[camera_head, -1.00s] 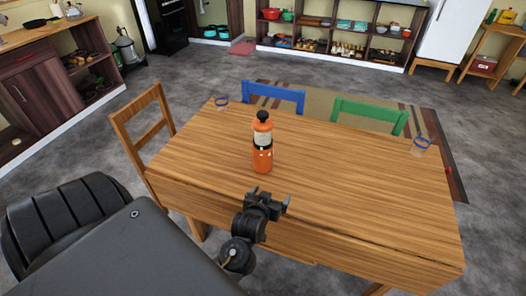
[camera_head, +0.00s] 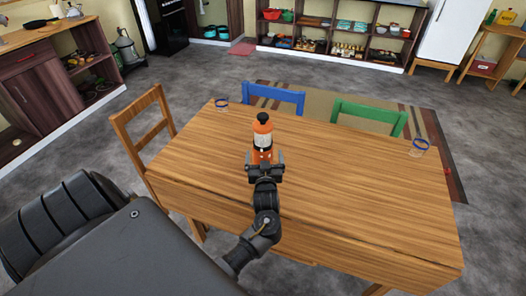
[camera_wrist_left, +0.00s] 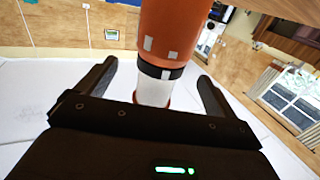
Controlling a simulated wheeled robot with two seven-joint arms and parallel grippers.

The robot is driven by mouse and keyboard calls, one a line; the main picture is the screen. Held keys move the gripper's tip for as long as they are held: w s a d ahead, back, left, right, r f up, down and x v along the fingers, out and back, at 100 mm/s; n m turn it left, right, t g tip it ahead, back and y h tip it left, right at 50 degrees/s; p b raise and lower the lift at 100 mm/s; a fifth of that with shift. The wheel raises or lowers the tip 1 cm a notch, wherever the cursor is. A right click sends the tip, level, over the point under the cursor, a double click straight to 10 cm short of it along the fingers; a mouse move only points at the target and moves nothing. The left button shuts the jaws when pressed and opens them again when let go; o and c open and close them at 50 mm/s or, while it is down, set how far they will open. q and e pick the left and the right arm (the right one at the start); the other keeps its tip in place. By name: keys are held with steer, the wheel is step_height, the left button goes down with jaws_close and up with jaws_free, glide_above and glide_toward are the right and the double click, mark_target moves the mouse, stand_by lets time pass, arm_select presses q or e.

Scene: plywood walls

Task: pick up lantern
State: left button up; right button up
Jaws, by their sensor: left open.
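The lantern (camera_head: 262,138) is orange with a white middle section and a black top. It stands upright on the wooden table (camera_head: 340,190). My left gripper (camera_head: 265,156) is open at the lantern's near side, with one finger on each side in this view, and hides its lower part. In the left wrist view the lantern (camera_wrist_left: 172,35) appears between and beyond the two spread fingers of the gripper (camera_wrist_left: 153,80). I cannot tell whether the fingers touch it. My right gripper is not in view.
A blue chair (camera_head: 273,97), a green chair (camera_head: 368,115) and a wooden chair (camera_head: 145,130) surround the table. The tabletop right of the lantern is clear.

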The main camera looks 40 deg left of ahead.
mark_target(263, 151)
arm_select(q)
steer(key=shift+w+a, duration=0.4)
steer(key=shift+a, duration=0.05)
steer(key=shift+w+a+r, duration=0.1)
steer(key=shift+w+a, duration=0.05)
steer(key=p+x, duration=0.1)
steer(key=x, duration=0.2)
steer(key=shift+w+a, duration=0.25)
steer(key=shift+a, duration=0.05)
steer(key=shift+w+a+f, duration=0.25)
steer(key=shift+w+a, duration=0.1)
steer(key=shift+w, duration=0.05)
steer(key=c, duration=1.8)
